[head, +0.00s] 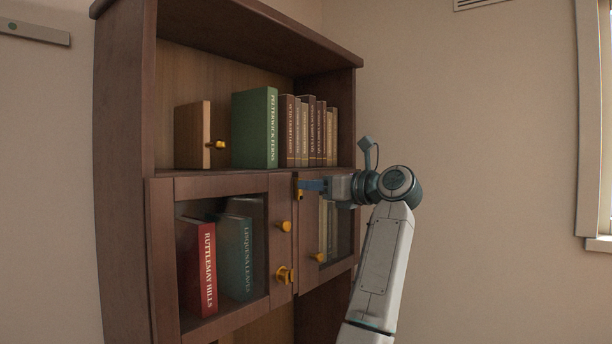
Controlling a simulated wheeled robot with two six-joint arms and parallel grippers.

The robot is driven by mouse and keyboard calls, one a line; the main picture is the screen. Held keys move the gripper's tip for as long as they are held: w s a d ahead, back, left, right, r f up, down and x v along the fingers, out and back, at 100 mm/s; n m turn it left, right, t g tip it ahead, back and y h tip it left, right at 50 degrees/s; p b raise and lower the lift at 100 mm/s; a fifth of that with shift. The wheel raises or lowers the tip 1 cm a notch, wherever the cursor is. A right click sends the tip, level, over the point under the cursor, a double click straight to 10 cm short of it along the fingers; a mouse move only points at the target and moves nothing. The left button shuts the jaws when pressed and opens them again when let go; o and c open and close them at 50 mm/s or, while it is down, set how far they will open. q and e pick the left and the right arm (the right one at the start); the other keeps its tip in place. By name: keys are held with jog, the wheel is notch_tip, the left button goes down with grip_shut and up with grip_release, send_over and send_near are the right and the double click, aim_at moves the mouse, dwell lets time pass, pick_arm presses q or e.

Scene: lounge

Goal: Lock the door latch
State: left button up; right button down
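A wooden cabinet (165,255) has two glass-paned doors below an open shelf. The left door (228,322) looks closed against the frame. A yellow latch-like fitting (285,275) sits low on its right edge, below a round yellow knob (285,227).
Above the doors, the open shelf holds a green book (255,128), several brown books (308,130) and a wooden block with a yellow knob (192,135). A red book (197,265) stands behind the left glass. A second knob (318,257) is on the right door. Open space lies right of my arm.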

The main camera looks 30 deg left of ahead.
pick_arm(q)
jog(key=a, duration=0.2)
jog(key=shift+w+a+p, duration=0.15)
jog(key=shift+a+p, duration=0.2)
jog(key=shift+p, duration=0.05)
grip_shut()
